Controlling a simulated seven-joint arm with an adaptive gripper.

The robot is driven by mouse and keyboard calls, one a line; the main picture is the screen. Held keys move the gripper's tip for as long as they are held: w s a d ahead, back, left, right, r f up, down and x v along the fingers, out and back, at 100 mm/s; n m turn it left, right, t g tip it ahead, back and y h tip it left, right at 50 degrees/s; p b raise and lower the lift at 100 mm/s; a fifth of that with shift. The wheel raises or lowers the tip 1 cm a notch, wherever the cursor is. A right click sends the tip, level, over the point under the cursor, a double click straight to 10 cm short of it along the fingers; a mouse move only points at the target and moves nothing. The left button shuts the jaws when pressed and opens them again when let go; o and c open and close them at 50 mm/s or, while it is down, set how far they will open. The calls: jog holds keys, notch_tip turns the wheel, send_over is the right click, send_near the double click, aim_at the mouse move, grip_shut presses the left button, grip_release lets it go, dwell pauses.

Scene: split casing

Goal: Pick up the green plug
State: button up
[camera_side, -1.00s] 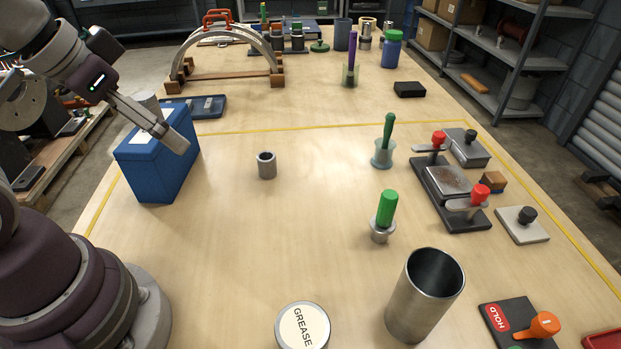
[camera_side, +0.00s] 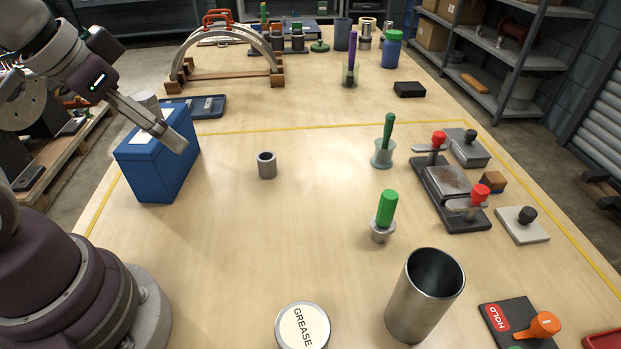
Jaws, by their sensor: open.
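A bright green cylindrical plug (camera_side: 387,208) stands upright, its lower end in a small metal collar (camera_side: 380,236) right of the table's middle. Behind it, a darker green tapered handle (camera_side: 389,128) stands in a pale translucent cup (camera_side: 383,155). I cannot tell from the picture alone which of these two is called the plug. My gripper (camera_side: 178,142) is at the upper left, over the blue box, far from both green pieces. It is open, with nothing seen between its fingers.
A blue box (camera_side: 150,175) stands under my gripper. A small grey sleeve (camera_side: 267,166) stands mid-table. A tall metal cylinder (camera_side: 412,305) and a grease tin (camera_side: 303,327) stand at the front. A clamp fixture with red knobs (camera_side: 448,190) is at right. The central table is largely clear.

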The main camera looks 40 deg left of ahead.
jog(key=w+d+m+h, duration=0.1)
jog(key=w+d+m, duration=0.1)
jog(key=w+d, duration=0.35)
jog(key=m+g+h, duration=0.1)
jog(key=m+g, duration=0.1)
jog(key=m, duration=0.2)
send_near(383, 197)
notch_tip(383, 197, down, 3)
jog(key=x, duration=1)
jog(key=shift+w+d+r, duration=0.1)
jog(key=shift+w+d, duration=0.2)
jog(key=shift+w, duration=0.15)
grip_shut()
